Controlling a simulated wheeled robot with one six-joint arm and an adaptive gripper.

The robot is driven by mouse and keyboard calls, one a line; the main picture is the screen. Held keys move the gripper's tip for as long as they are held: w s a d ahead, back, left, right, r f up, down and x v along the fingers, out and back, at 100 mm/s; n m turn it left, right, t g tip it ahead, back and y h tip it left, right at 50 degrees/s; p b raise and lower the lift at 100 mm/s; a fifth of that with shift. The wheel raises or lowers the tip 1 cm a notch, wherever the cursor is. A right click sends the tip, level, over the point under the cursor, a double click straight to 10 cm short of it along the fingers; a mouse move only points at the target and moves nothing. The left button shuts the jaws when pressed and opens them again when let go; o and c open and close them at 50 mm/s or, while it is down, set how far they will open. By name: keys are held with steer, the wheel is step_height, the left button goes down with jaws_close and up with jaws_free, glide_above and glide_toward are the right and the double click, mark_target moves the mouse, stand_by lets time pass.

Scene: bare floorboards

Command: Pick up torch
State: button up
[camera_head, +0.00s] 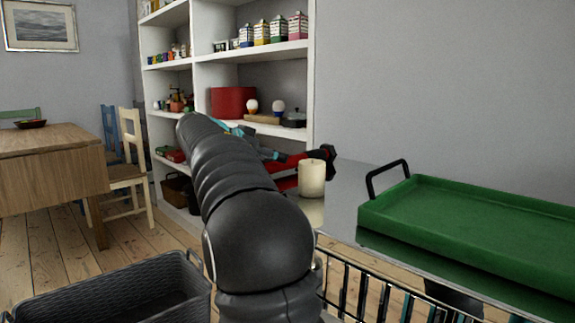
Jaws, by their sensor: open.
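A red and black object (325,157), which looks like the torch, lies just behind the candle. Its black flared end points right, and its left part is partly hidden. My arm reaches away from the camera through the middle of the picture. My gripper (275,154), dark with teal parts, shows only in part past the arm, close to the left side of the red and black object. It is open. I cannot tell whether its fingers are around the object or beside it.
A cream candle (312,179) stands on the grey tabletop (344,200), close to my gripper. A green tray (470,218) with black handles is at the right. A dark woven basket (110,290) is at lower left. White shelves (303,90) with many items stand behind. A wooden table (50,150) is far left.

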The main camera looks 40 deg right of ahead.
steer(key=shift+c, duration=0.3)
jaws_close()
steer(key=shift+a, duration=0.1)
steer(key=shift+f, duration=0.1)
step_height(320, 180, up, 18)
steer(key=p, duration=0.6)
steer(key=shift+r, duration=0.2)
